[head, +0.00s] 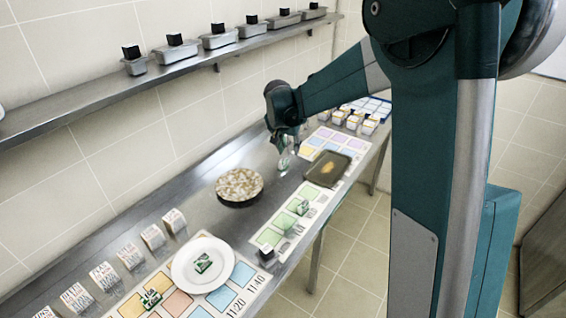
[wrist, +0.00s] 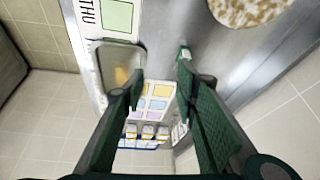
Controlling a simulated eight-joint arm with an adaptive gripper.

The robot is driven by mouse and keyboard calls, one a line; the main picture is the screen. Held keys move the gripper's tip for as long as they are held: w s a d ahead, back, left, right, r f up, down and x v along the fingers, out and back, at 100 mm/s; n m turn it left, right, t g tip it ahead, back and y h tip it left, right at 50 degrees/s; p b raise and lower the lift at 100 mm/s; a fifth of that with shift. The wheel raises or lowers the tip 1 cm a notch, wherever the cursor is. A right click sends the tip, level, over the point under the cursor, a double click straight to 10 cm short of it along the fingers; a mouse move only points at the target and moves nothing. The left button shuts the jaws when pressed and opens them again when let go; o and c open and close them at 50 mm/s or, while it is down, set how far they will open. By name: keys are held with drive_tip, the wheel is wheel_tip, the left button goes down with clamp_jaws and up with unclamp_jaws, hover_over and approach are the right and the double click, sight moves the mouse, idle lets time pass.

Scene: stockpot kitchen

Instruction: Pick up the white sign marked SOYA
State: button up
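I cannot read SOYA on any sign. Several small white signs with dark and yellow markings stand at the far right end of the steel counter (head: 362,122); they also show in the wrist view, low between and beside my fingers (wrist: 147,131). My gripper (head: 285,157) is above the counter, between the round speckled dish and the far signs. In the wrist view my gripper (wrist: 160,78) has its fingers apart with nothing between them.
A round speckled dish (head: 239,186) and a brown tray (head: 327,174) lie near my gripper. A white plate (head: 180,265) with a green-white item sits nearer. Coloured charts line the front edge. A wall shelf (head: 100,76) holds metal tubs. Bare steel lies behind the dish.

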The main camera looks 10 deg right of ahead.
drive_tip(key=m+p, duration=0.2)
drive_tip(key=p, duration=0.2)
approach(283, 160)
drive_tip(key=f, duration=0.1)
drive_tip(key=shift+w+f+g+h, duration=0.4)
drive_tip(key=shift+w+f+h, duration=0.1)
drive_tip(key=shift+w+f, duration=0.25)
drive_tip(key=shift+f, duration=0.15)
drive_tip(key=shift+x, duration=1.15)
drive_tip(key=shift+f, duration=0.1)
drive_tip(key=shift+x, duration=2.5)
drive_tip(key=c, duration=0.9)
